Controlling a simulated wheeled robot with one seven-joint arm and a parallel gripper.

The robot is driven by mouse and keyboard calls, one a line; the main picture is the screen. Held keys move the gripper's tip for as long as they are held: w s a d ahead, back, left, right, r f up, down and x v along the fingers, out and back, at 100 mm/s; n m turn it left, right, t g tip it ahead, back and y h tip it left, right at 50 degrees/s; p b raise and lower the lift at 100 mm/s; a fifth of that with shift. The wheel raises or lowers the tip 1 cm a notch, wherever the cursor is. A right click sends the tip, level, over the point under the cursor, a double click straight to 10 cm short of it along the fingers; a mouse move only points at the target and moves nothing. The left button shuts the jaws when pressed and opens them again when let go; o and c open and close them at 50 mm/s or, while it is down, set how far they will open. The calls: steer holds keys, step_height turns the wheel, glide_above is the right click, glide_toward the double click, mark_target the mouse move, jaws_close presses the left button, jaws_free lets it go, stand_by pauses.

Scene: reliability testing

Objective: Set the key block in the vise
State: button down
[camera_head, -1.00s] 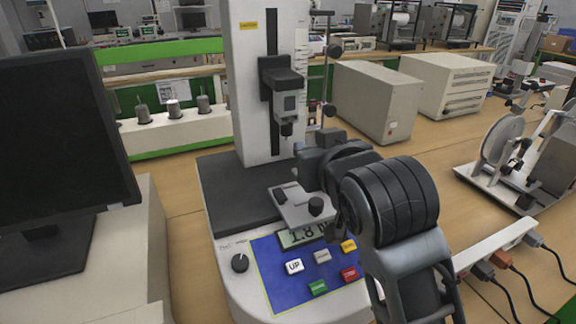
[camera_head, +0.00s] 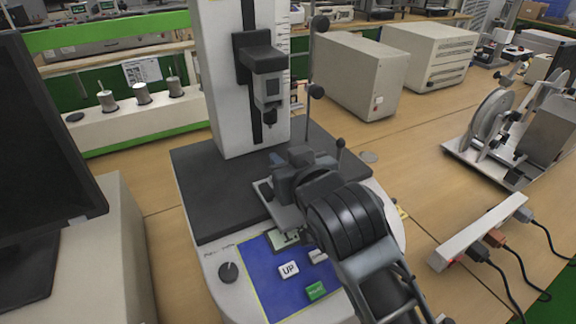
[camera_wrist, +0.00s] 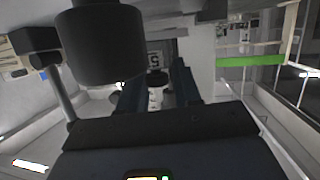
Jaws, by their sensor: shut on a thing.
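My gripper (camera_head: 284,166) is over the front of the test stand, at the vise (camera_head: 264,190), a light grey plate with dark parts. My wrist and gripper cover much of the vise in the head view. In the wrist view my gripper (camera_wrist: 157,80) has two dark fingers, close together, with a small pale piece (camera_wrist: 155,97) between them, which seems to be the key block. Its outline is mostly hidden. I cannot tell whether it touches the vise. A large dark cylinder (camera_wrist: 95,45) fills the upper left of the wrist view.
The stand's upright column (camera_head: 222,85) carries a dark gauge head (camera_head: 266,85) just behind my gripper. A thin rod with black knobs (camera_head: 317,90) stands to its right. A monitor (camera_head: 40,140) is at left, a power strip (camera_head: 480,232) at right. Clear tabletop (camera_head: 420,175) lies right of the stand.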

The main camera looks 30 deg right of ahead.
steer(key=shift+f, duration=0.75)
steer(key=shift+f, duration=0.15)
steer(key=c, duration=0.8)
jaws_free()
steer(key=shift+s+r, duration=0.1)
steer(key=shift+r, duration=0.1)
steer(key=v, duration=1.2)
